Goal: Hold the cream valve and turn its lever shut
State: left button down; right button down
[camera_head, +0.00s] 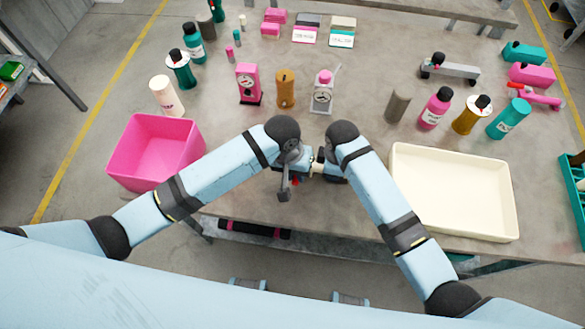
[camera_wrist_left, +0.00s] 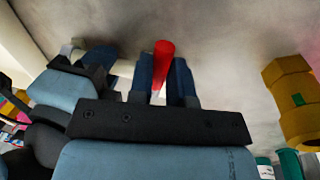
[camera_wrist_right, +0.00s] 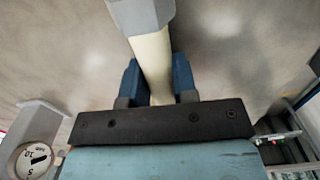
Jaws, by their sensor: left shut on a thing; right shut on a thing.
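The cream valve shows in the right wrist view as a cream pipe body (camera_wrist_right: 152,62) with a grey faceted end. My right gripper (camera_wrist_right: 154,78) is shut around this body, one blue finger on each side. The valve's red lever (camera_wrist_left: 162,62) shows in the left wrist view. My left gripper (camera_wrist_left: 160,78) is shut on it, with the lever's red tip standing out past the fingers. A short cream part of the valve (camera_wrist_left: 124,68) shows beside the left fingers. In the head view both grippers meet at the table's front middle, and the valve (camera_head: 317,168) is mostly hidden.
A pink bin (camera_head: 155,150) stands to the left and a cream tray (camera_head: 452,190) to the right. A tan part (camera_head: 285,88), a pink gauge block (camera_head: 248,83) and a grey gauge block (camera_head: 322,95) stand behind the grippers. Several bottles flank both sides.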

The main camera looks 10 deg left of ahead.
pick_arm(q)
jog(key=shift+d+n, duration=0.2)
jog(key=shift+n, duration=0.3)
jog(key=c, duration=1.1)
grip_release()
jog(key=shift+o, duration=0.2)
notch_tip(320, 180, up, 12)
jog(key=a, duration=0.2)
jog(key=shift+a, duration=0.2)
pick_arm(e)
jog(key=c, duration=0.8)
grip_release()
jog(key=shift+r, duration=0.1)
